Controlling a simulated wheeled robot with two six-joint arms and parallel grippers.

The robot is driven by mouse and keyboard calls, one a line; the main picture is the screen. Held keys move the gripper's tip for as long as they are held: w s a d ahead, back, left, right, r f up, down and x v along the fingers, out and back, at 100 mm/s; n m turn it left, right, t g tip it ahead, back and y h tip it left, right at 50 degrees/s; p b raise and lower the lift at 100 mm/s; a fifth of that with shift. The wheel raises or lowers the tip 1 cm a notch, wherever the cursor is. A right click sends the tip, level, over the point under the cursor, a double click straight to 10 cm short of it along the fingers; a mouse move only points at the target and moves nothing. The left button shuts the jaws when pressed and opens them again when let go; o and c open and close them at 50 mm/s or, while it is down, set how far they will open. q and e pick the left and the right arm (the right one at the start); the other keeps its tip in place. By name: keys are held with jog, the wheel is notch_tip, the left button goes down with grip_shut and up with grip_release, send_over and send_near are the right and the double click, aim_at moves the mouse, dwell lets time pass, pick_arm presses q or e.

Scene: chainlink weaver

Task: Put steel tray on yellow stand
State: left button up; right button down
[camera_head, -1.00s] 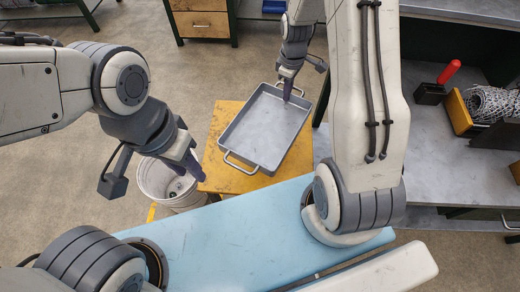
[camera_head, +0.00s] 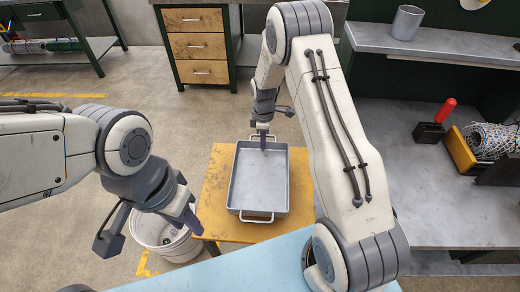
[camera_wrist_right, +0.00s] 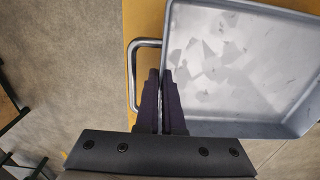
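The steel tray (camera_head: 259,176) is a grey, empty, shallow rectangular pan with a handle at each end. It lies level over the yellow stand (camera_head: 216,192) in the head view, within the stand's width; I cannot tell whether its bottom touches the top. My right gripper (camera_head: 263,146) is at the tray's far end, pointing down. In the right wrist view its fingers (camera_wrist_right: 161,98) are close together around the tray's wall, next to the far handle (camera_wrist_right: 133,75). My left gripper (camera_head: 196,222) hangs left of the stand, away from the tray; its finger gap is unclear.
A white bucket (camera_head: 160,238) stands on the floor left of the stand, beneath my left gripper. A light blue surface (camera_head: 240,264) lies in front. A workbench (camera_head: 430,190) with a red-handled tool (camera_head: 437,121) is at right. A wooden drawer cabinet (camera_head: 198,46) stands behind.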

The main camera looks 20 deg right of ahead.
jog(key=shift+w+a+f, duration=0.2)
jog(key=shift+a+f, duration=0.15)
jog(key=shift+a, duration=0.1)
notch_tip(320, 180, down, 3)
jog(key=shift+f+p, duration=0.15)
jog(key=shift+p, duration=0.2)
jog(key=shift+f, duration=0.3)
jog(key=shift+f, duration=0.1)
jog(key=c, duration=1)
grip_release()
jog(key=shift+c, duration=0.2)
